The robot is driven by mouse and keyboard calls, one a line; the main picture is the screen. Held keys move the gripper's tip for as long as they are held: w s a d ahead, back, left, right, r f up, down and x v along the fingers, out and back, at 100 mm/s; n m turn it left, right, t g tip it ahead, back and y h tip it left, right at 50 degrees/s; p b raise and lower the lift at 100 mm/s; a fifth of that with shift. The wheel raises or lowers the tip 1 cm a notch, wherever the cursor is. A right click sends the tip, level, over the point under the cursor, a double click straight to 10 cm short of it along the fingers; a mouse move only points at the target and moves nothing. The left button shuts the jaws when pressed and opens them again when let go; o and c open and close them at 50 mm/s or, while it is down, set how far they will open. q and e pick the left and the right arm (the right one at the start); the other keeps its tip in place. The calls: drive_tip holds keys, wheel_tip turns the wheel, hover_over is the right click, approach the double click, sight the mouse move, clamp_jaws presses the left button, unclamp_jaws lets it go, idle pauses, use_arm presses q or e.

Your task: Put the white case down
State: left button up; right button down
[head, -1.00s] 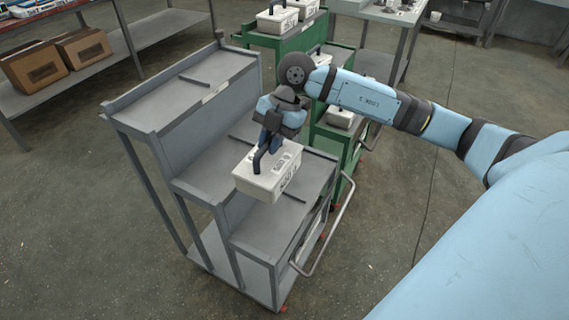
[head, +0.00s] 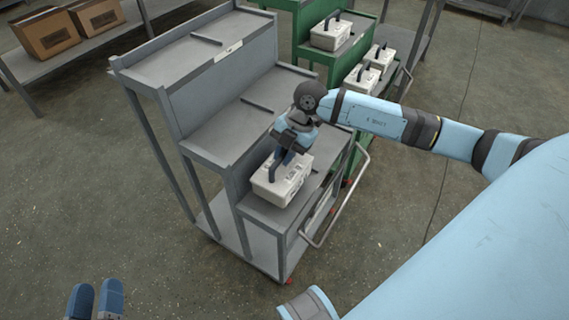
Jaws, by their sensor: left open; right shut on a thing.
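The white case (head: 283,186) has a dark handle and dark markings on its side. It is upright at the lowest step of the grey stepped cart (head: 262,216); I cannot tell whether its base touches the surface. My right gripper (head: 282,163) is above the case and shut on its handle, hiding part of the handle and lid. My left gripper (head: 95,300) shows at the bottom left edge, open and empty, far from the cart.
The cart's middle step (head: 225,135) and top step (head: 190,52) are bare apart from thin dark dividers. A green cart (head: 309,22) behind carries several similar white cases (head: 331,36). Cardboard boxes (head: 47,34) stand on a shelf at upper left. A handle rail (head: 345,205) sticks out at the cart's right.

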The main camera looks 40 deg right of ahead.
sight(283, 169)
wheel_tip(283, 169, down, 3)
drive_tip(key=shift+f+b, duration=0.15)
drive_tip(key=shift+b, duration=0.2)
drive_tip(key=shift+f, duration=0.15)
drive_tip(key=c, duration=1.1)
unclamp_jaws()
use_arm(q)
drive_tip(key=shift+s+d+r+t+h, duration=0.1)
drive_tip(key=shift+d+r+t+h, duration=0.15)
drive_tip(key=shift+r, duration=0.25)
drive_tip(key=shift+d+r+t+h, duration=0.15)
drive_tip(key=shift+r+h, duration=0.1)
drive_tip(key=shift+r, duration=0.25)
